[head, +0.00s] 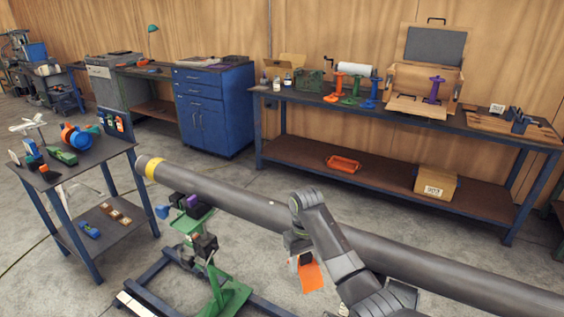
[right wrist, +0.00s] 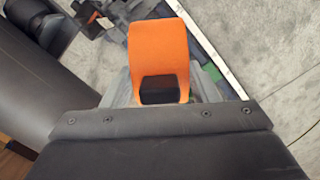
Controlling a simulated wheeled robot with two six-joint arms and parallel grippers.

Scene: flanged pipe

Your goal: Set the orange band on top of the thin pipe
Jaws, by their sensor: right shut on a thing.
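The orange band (head: 311,275) hangs below my right gripper (head: 303,257) in the head view, on the near side of the pipe and apart from it. In the right wrist view the band (right wrist: 158,48) is a curved orange piece, held at its near edge. My right gripper is shut on it; the fingertips are partly hidden by the wrist and the band. A long dark grey pipe (head: 236,198) with a yellow ring at its left end runs across the head view, partly behind my right arm. No other pipe shows clearly. My left gripper is not in view.
A green stand (head: 224,292) with clamps stands on the floor below the pipe. A small table (head: 98,160) with tools is at the left. A long workbench (head: 392,115) with coloured spools stands at the back. Open floor lies between pipe and workbench.

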